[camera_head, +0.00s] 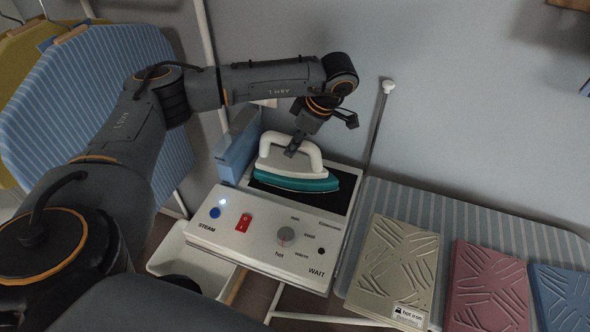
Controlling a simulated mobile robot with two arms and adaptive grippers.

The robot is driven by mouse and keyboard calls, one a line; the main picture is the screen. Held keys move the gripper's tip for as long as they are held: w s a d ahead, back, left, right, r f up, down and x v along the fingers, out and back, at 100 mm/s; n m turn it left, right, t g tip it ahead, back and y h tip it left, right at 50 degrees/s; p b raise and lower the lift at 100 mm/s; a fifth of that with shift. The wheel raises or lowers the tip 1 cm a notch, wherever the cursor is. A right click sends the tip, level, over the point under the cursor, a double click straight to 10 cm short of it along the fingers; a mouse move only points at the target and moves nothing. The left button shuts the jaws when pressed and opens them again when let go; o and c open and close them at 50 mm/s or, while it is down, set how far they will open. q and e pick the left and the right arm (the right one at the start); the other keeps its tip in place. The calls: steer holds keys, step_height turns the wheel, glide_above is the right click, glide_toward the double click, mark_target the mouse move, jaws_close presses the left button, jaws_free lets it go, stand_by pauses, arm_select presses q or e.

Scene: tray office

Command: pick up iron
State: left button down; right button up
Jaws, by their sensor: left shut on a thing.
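The iron (292,182) has a white handle and a teal lower body. It is at or just above the black pad of the white steam station; I cannot tell whether it touches the pad. My left gripper (294,147) comes down from above and is shut on the iron's handle. The fingertips are partly hidden by the handle. The station (262,240) has a front panel with a blue button, a red switch and a dial. My right gripper is not in view.
A striped ironing board (440,208) lies to the right, with a beige panel (398,262), a red panel (487,285) and a blue panel (560,297) on it. A blue box (237,150) stands behind the station. A thin pole (378,125) rises at its right. Striped fabric (70,100) hangs at left.

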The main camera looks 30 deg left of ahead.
arm_select(q)
steer(key=shift+w+r, duration=0.1)
steer(key=shift+r, duration=0.05)
steer(key=shift+w+r+b, duration=0.1)
steer(key=shift+r+b, duration=0.6)
steer(key=shift+r, duration=0.1)
steer(key=r, duration=0.1)
steer(key=s+r, duration=0.1)
steer(key=d+r+b, duration=0.1)
steer(key=shift+s+r, duration=0.25)
steer(key=shift+s, duration=0.05)
steer(key=s+d+r, duration=0.6)
steer(key=s+r, duration=0.1)
steer(key=s, duration=0.3)
steer(key=shift+s+d+r, duration=0.15)
steer(key=shift+d+r, duration=0.25)
steer(key=c, duration=1.6)
jaws_free()
steer(key=shift+c, duration=0.2)
jaws_close()
